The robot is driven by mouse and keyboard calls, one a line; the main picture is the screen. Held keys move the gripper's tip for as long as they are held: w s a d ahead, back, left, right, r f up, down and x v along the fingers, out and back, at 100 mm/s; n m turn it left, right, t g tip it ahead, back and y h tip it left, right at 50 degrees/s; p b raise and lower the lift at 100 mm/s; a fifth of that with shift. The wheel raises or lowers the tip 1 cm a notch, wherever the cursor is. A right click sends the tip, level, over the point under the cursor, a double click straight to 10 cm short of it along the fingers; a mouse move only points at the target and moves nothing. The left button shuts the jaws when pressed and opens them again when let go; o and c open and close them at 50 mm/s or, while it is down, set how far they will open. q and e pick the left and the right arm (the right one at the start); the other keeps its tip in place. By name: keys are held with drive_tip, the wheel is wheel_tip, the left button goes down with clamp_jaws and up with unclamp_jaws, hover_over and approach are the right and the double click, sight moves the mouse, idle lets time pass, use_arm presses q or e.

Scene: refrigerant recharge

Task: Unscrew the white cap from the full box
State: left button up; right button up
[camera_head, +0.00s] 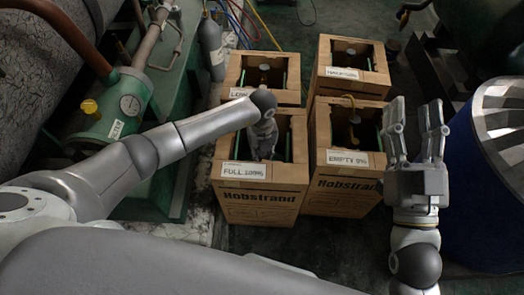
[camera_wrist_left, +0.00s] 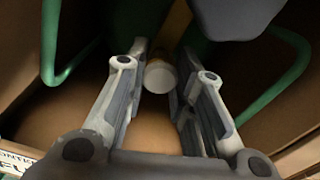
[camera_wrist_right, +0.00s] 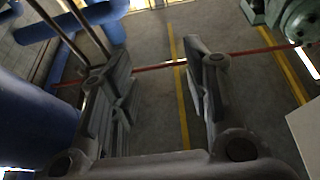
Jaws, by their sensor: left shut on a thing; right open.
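The full box (camera_head: 262,205) is a brown carton with a "FULL 100%" label, front left in the group of boxes. My left gripper (camera_head: 262,150) reaches down into its open top. In the left wrist view, the white cap (camera_wrist_left: 160,77) sits between the fingertips of my left gripper (camera_wrist_left: 158,85), which are closed around it. Green handle bars stand on both sides inside the box. In the head view the cap is hidden by the gripper. My right gripper (camera_head: 418,125) is open and empty, raised to the right of the boxes; its fingers also show in the right wrist view (camera_wrist_right: 165,90).
The box marked "EMPTY 0%" (camera_head: 340,190) stands just right of the full box. Two more boxes (camera_head: 262,72) (camera_head: 350,68) stand behind. A blue drum (camera_head: 485,190) is at the far right. Green machinery with a gauge (camera_head: 130,105) is on the left.

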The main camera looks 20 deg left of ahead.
use_arm(q)
drive_tip(key=shift+n+p, duration=0.3)
drive_tip(key=shift+n, duration=0.2)
use_arm(e)
drive_tip(key=shift+w+f+g+h, duration=0.25)
drive_tip(key=shift+f+g, duration=0.2)
drive_tip(key=shift+f, duration=0.4)
drive_tip(key=shift+w+f+g+h, duration=0.1)
drive_tip(key=shift+f+g+h, duration=0.25)
drive_tip(key=shift+f, duration=0.5)
drive_tip(key=shift+w+r, duration=0.1)
use_arm(q)
drive_tip(key=shift+n+p, duration=0.3)
drive_tip(key=shift+n, duration=0.1)
drive_tip(key=shift+n+p, duration=0.35)
drive_tip(key=shift+n, duration=0.25)
drive_tip(key=shift+n+p, duration=0.5)
drive_tip(key=shift+n, duration=0.2)
use_arm(e)
wheel_tip(320, 180, down, 10)
drive_tip(key=s+d+g+h, duration=0.1)
drive_tip(key=d+g, duration=0.1)
drive_tip(key=g, duration=0.4)
drive_tip(key=shift+h, duration=0.4)
